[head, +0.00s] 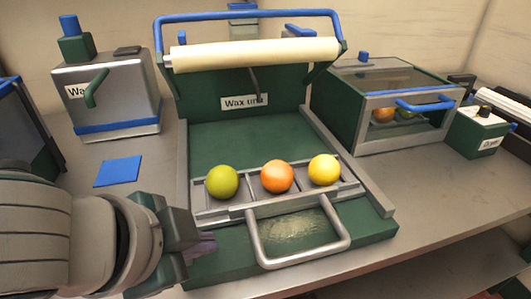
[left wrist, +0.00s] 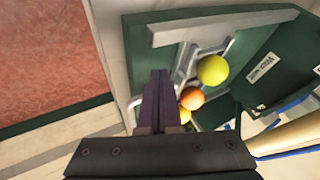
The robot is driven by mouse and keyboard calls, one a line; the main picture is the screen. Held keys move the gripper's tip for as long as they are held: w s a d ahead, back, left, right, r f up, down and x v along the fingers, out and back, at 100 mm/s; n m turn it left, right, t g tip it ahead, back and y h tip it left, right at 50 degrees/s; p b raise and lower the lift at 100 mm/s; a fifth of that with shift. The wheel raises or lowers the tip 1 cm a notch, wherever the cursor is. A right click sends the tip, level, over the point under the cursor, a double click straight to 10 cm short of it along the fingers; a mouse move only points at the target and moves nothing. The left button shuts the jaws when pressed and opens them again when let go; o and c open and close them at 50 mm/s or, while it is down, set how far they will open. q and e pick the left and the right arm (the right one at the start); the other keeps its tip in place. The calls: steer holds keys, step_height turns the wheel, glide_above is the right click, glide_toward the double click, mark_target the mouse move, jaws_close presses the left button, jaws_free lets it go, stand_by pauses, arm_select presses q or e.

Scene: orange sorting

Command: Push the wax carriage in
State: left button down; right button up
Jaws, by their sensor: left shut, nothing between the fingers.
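The wax carriage (head: 203,204) is a grey tray with a grey loop handle (head: 345,245) at its front. It sits at the front of the green wax unit (head: 215,135), pulled out toward me. It holds a green fruit (head: 222,182), an orange one (head: 277,176) and a yellow one (head: 324,169) in a row. My left gripper (head: 208,245) is shut and empty, at the left front corner of the unit, left of the handle. In the left wrist view its fingers (left wrist: 156,100) point toward the carriage; contact cannot be told. My right gripper is not in view.
A cream roller (head: 255,53) on a blue-handled frame stands over the unit's back. A grey box (head: 105,95) and a blue square (head: 118,171) are at left. A glass-topped box (head: 385,105) with fruit inside is at right. The table's front edge is close.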

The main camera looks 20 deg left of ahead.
mark_target(203, 187)
arm_select(q)
steer(key=shift+w+a+f, duration=0.15)
steer(key=shift+w+a, duration=0.2)
steer(key=shift+w, duration=0.35)
steer(key=shift+w+a+f, duration=0.15)
steer(key=shift+w+a, duration=0.25)
steer(key=shift+w, duration=0.25)
steer(key=shift+w+a+f, duration=0.15)
steer(key=shift+w+a, duration=0.2)
steer(key=shift+w, duration=0.35)
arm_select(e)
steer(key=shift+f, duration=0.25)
